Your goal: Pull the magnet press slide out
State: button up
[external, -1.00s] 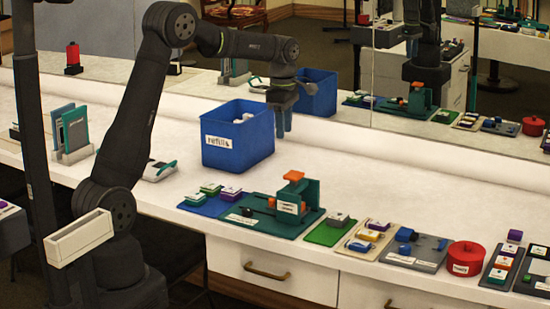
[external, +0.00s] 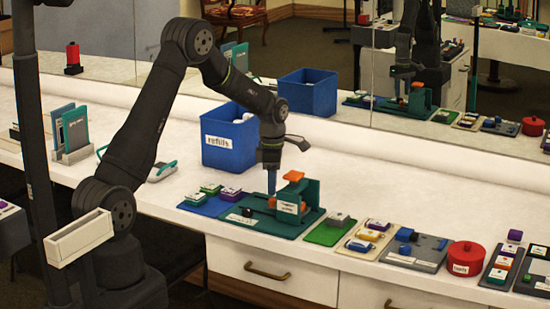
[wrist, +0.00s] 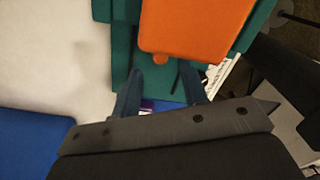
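The teal magnet press (external: 312,192) stands on a teal board on the counter, with an orange block (external: 293,176) on top. In the wrist view the orange block (wrist: 195,28) hangs over the teal body (wrist: 122,45). A small orange knob (wrist: 160,60) shows below the block's edge; I take it to be the slide's knob. My gripper (external: 271,190) points down at the press's left side. In the wrist view my gripper (wrist: 160,72) is open, its fingers apart on either side of the knob's line. I cannot tell whether they touch it. The slide itself is mostly hidden.
A blue refills bin (external: 222,140) stands behind and left of the press. A blue mat (external: 207,205) with small blocks lies left, a green mat (external: 328,232) right. A red round pot (external: 466,258) is farther right. The counter behind the press is clear. A mirror backs it.

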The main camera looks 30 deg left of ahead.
jog(key=shift+f, duration=2.1)
grip_shut()
